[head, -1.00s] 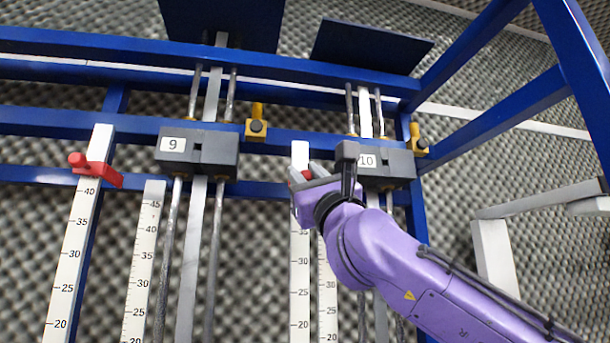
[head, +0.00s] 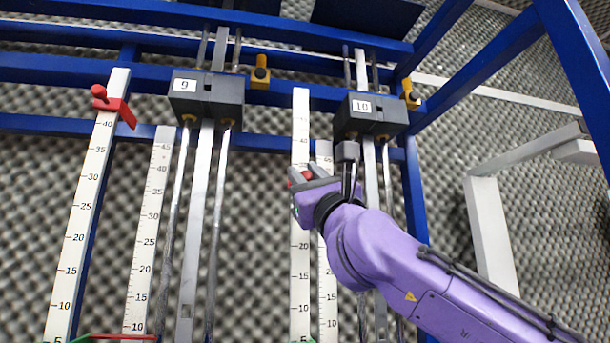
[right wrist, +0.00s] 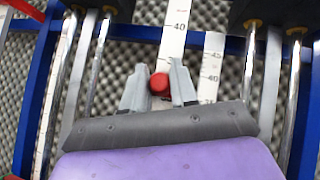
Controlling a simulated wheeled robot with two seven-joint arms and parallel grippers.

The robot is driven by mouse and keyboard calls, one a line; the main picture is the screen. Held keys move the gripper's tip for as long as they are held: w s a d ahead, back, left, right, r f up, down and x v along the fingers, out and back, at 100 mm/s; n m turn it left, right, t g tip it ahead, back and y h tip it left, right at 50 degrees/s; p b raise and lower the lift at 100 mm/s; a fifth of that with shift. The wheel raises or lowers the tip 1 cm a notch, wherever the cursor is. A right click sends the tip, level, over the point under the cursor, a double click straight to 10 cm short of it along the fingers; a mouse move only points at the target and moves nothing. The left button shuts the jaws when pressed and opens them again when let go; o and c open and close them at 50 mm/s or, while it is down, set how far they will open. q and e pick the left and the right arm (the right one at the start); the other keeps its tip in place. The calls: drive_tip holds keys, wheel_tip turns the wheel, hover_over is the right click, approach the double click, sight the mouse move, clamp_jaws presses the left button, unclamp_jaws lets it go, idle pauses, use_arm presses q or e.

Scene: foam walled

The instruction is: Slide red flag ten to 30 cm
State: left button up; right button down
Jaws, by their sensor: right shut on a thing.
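Red flag ten (head: 294,178) is a small red knob on the tall white scale (head: 301,120) left of the block marked 10 (head: 371,115). It stands below the 40 mark; its exact reading is hidden by the gripper. My right gripper (head: 302,176) is shut on the flag, mostly covering it. In the right wrist view the red knob (right wrist: 159,83) sits between the two grey fingers (right wrist: 158,88), with the 40 mark above it. My left gripper is not in view.
A second white scale (head: 327,260) stands just right of the first. Metal rods (head: 371,180) run beneath block 10. Block 9 (head: 206,97) and another red flag (head: 113,104) on its own scale are to the left. Blue frame bars (head: 180,73) cross behind.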

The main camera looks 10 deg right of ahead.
use_arm(q)
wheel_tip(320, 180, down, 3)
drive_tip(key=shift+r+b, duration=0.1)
drive_tip(key=shift+b, duration=0.55)
use_arm(e)
wheel_tip(320, 180, down, 3)
drive_tip(key=shift+a, duration=0.15)
drive_tip(key=c, duration=1.1)
unclamp_jaws()
drive_tip(key=shift+o, duration=1)
drive_tip(key=shift+w, duration=0.1)
use_arm(q)
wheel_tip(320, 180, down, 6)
drive_tip(key=b, duration=0.6)
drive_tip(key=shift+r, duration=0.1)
use_arm(e)
drive_tip(key=v, duration=1)
drive_tip(key=shift+f, duration=0.25)
